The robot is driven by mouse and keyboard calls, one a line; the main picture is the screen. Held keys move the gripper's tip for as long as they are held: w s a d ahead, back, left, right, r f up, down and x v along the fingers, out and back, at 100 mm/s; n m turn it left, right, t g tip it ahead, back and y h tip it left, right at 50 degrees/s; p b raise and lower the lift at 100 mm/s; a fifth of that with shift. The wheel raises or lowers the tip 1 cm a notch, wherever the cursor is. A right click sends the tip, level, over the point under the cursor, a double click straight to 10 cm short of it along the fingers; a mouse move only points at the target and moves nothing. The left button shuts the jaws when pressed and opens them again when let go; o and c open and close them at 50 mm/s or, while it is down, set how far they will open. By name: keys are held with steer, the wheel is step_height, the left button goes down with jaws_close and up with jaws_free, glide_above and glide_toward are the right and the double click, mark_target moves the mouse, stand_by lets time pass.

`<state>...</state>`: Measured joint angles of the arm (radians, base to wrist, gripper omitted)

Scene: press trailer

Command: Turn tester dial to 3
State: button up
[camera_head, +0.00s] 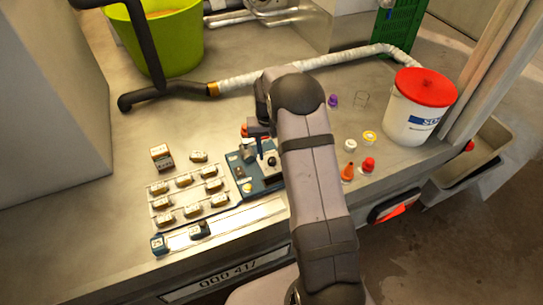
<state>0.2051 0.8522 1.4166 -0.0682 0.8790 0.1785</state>
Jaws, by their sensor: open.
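The tester looks to be the small blue box (265,186) on the grey bench, just left of my arm. It has several small knobs and light-coloured parts on top. A dark knob (271,160) on it may be the dial; its setting is too small to read. My gripper (262,148) points down over the far part of the blue box, close to that knob. I cannot tell whether it touches it. The gripper is open and seems empty. My arm hides the right side of the box.
A panel (160,207) with several labelled blocks lies left of the box. Small coloured caps and bottles (348,171) stand right of my arm. A white bucket with a red lid (424,90) stands at right. A wrapped hose (290,70) crosses behind.

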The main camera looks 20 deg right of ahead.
mark_target(270, 161)
steer(key=shift+a+r+b, duration=0.15)
steer(key=shift+r+b, duration=0.15)
steer(key=shift+r, duration=2.1)
steer(key=shift+s+a+r, duration=0.1)
steer(key=shift+a+r, duration=0.05)
steer(key=shift+r, duration=0.05)
steer(key=s+a+r+n+p, duration=0.1)
steer(key=s+a+r, duration=0.2)
steer(key=s, duration=0.6)
steer(key=s+a+r+n+p, duration=0.1)
steer(key=s+a, duration=0.3)
steer(key=s, duration=0.4)
steer(key=s+a+r+n+p, duration=0.1)
steer(key=s+a+r+p, duration=0.2)
steer(key=s, duration=0.6)
steer(key=shift+s+a+r+n+y, duration=0.3)
steer(key=shift+a+r+n, duration=0.15)
steer(key=shift+r, duration=0.35)
